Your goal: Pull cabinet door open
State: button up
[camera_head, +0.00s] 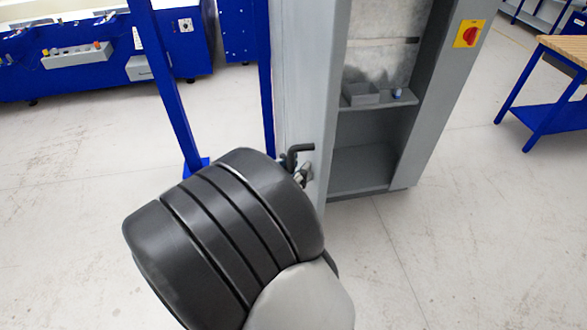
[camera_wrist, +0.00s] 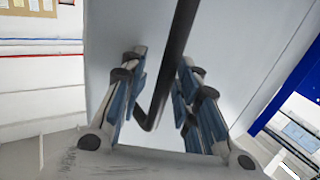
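The grey cabinet (camera_head: 372,168) stands with its interior and shelves exposed. Its light grey door (camera_head: 300,75) stands swung out at the left of the opening. The door's black handle (camera_head: 297,151) sticks out near my gripper (camera_head: 304,173), which is mostly hidden behind my dark wrist. In the wrist view, the black handle bar (camera_wrist: 180,35) runs down between the two blue-padded fingers of my gripper (camera_wrist: 160,75). The fingers are spread, with visible gaps to the bar, in front of the door panel (camera_wrist: 225,40).
A grey bin (camera_head: 361,94) sits on the cabinet shelf. A red and yellow switch (camera_head: 468,33) is on the cabinet's right side. A blue post (camera_head: 168,85) stands left of the door. A blue workbench (camera_head: 545,105) is at the right. Bare floor (camera_head: 440,235) lies in front.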

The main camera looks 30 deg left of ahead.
dwell(0.3)
jog(key=v, duration=1.2)
jog(key=shift+r, duration=0.1)
